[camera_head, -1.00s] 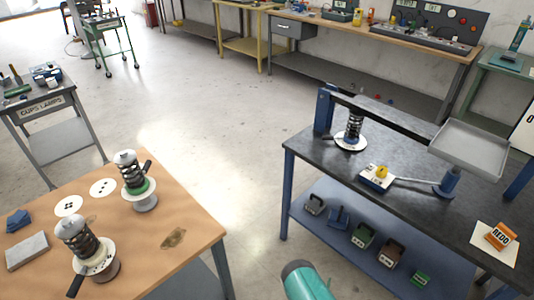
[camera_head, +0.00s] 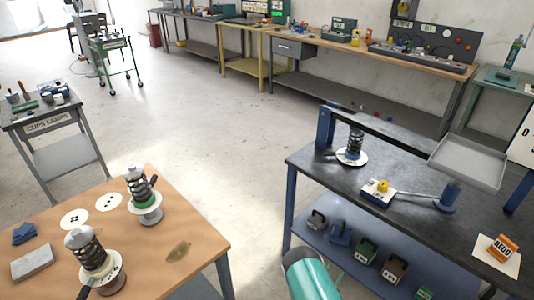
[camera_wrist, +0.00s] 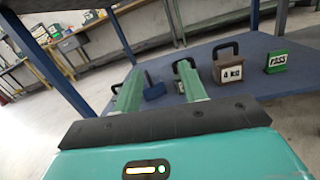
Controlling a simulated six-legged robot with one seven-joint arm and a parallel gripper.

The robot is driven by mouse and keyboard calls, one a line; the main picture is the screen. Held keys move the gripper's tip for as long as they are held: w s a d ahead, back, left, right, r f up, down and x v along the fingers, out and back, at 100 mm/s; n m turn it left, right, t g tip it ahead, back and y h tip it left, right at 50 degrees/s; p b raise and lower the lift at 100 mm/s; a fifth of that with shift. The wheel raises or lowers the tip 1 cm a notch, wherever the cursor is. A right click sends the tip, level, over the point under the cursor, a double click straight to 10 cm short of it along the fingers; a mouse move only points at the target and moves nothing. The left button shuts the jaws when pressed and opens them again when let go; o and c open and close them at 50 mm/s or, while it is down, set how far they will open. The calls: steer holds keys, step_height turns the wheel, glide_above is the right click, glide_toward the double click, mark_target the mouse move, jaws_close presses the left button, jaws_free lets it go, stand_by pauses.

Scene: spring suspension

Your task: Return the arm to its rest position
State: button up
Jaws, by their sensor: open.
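My gripper (camera_wrist: 158,85) shows in the wrist view as two green fingers spread apart, with nothing held between them. It points toward the lower blue shelf (camera_wrist: 236,58) of the dark bench, where weights stand. The fingers overlap part of the shelf in the picture; I cannot tell how far off it is. In the head view a teal part of my arm (camera_head: 312,275) rises at the bottom edge, left of the dark bench's front; the fingertips are not visible there.
The dark bench (camera_head: 405,200) at right carries a spring, a lever and a grey tray (camera_head: 468,162). Its shelf holds weights, including a brown 4 KG one (camera_wrist: 229,68) and a green PASS block (camera_wrist: 276,62). A wooden table (camera_head: 200,225) with two springs stands left. Floor between is clear.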

steer(key=w+d+r+m+g+h, duration=0.1)
steer(key=d+r+m+g+h, duration=0.15)
steer(key=r+m+g, duration=0.75)
steer(key=d+r+m+g+h, duration=0.2)
steer(key=d+r+m, duration=0.1)
steer(key=r, duration=1.5)
steer(key=s+a+r+m+g+y, duration=0.1)
steer(key=s+r+m+g+y, duration=0.2)
steer(key=r, duration=0.4)
steer(key=s+r+m+g+y, duration=0.1)
steer(key=s+r+m+y, duration=0.15)
steer(key=s+r, duration=0.4)
steer(key=s+a+r+m+t+y, duration=0.3)
steer(key=s+a+r, duration=0.4)
steer(key=s, duration=0.3)
steer(key=s+a+r+m+t+y, duration=0.4)
steer(key=s+a+r+m+y, duration=0.1)
steer(key=s+a+r+y, duration=0.3)
steer(key=shift+s+r, duration=0.55)
steer(key=shift+s, duration=0.35)
